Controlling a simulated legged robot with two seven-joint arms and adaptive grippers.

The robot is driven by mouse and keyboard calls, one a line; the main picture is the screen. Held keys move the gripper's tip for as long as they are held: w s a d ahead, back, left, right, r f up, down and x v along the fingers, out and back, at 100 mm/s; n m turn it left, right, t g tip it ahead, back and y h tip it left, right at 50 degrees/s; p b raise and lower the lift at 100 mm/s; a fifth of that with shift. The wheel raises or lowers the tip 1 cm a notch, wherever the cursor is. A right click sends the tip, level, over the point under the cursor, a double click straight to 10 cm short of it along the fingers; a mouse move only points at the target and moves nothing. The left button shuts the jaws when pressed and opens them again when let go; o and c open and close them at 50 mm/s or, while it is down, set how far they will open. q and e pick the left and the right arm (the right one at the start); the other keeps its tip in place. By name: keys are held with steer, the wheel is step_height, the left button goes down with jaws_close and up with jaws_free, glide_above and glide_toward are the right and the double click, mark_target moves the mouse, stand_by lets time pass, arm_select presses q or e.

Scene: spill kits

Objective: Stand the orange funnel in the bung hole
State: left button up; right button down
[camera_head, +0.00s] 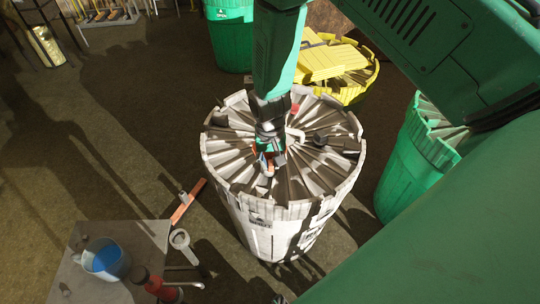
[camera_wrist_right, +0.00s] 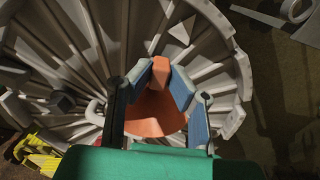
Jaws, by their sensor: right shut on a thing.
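The white drum (camera_head: 270,240) stands upright with a ribbed pale lid (camera_head: 235,145). My right gripper (camera_head: 270,162) is over the middle of this lid. In the right wrist view, the blue-padded fingers of my right gripper (camera_wrist_right: 165,84) are shut on the orange funnel (camera_wrist_right: 156,118), with part of it rising between the pads. In the head view the gripper mostly covers the funnel. I cannot tell whether the funnel touches the lid. The bung hole is not clearly visible. My left gripper is not in view.
A dark fitting (camera_head: 320,140), a white bent pipe (camera_head: 295,134) and a red piece (camera_head: 295,107) are on the lid. A yellow drum (camera_head: 352,92) and a green drum (camera_head: 408,165) stand close by.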

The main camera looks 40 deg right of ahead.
steer(key=shift+f+b, duration=0.75)
steer(key=shift+f, duration=0.7)
steer(key=c, duration=1.4)
jaws_free()
steer(key=shift+r, duration=0.1)
step_height(320, 180, up, 8)
steer(key=p, duration=0.6)
steer(key=shift+p, duration=0.35)
